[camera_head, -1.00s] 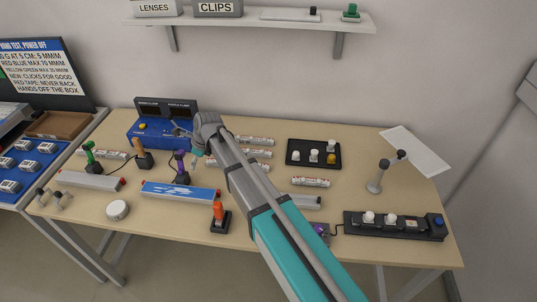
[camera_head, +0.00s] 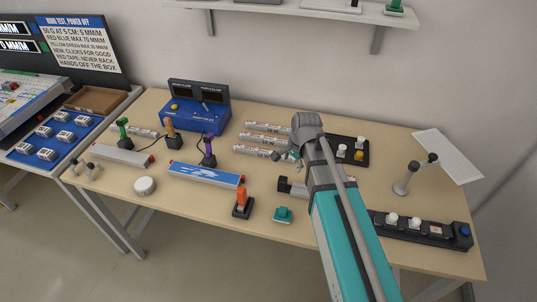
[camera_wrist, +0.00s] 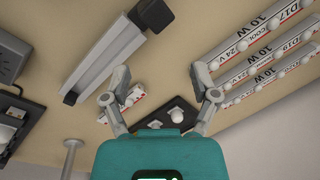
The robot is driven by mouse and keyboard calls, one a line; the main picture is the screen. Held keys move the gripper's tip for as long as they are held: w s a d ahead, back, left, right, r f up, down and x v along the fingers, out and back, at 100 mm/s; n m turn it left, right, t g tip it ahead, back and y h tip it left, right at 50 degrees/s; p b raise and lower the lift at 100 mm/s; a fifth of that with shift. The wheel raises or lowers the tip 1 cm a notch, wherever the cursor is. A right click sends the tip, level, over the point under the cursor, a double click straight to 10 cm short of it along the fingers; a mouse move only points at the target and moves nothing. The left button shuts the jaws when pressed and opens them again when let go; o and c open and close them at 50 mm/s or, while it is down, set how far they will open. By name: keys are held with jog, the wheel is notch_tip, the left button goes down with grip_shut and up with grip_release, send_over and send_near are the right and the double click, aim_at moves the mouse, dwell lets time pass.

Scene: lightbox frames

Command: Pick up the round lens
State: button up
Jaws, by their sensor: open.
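No piece is plainly marked as the round lens. A black tray (camera_head: 350,163) at the back right of the table holds small white pieces (camera_head: 361,142) and a yellow one (camera_head: 358,155), too small to tell their shape. A white round disc (camera_head: 145,186) lies at the front left. My gripper (camera_head: 288,158) is above the table just left of the tray; my arm covers part of the tray. In the wrist view my gripper (camera_wrist: 162,90) is open and empty, its fingers apart, with a white piece (camera_wrist: 176,115) on the tray beyond them.
Labelled white strips (camera_head: 266,138) lie left of my gripper. A grey bar with black ends (camera_wrist: 115,45) shows in the wrist view. An orange-handled tool (camera_head: 242,202), a teal block (camera_head: 283,214), a grey stand (camera_head: 405,182) and a black strip with white knobs (camera_head: 420,228) stand about.

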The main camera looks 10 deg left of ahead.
jog(key=s+d+n+h, duration=0.1)
jog(key=s+d+n, duration=0.3)
jog(key=d, duration=0.4)
jog(key=s+d+n+g, duration=0.1)
jog(key=s+d+n, duration=0.4)
jog(key=s+d, duration=0.1)
jog(key=shift+d+f+h, duration=0.15)
jog(key=shift+d+h, duration=0.25)
jog(key=shift+d, duration=0.5)
jog(key=shift+c, duration=0.3)
jog(key=shift+c, duration=1.1)
jog(key=shift+a, duration=0.1)
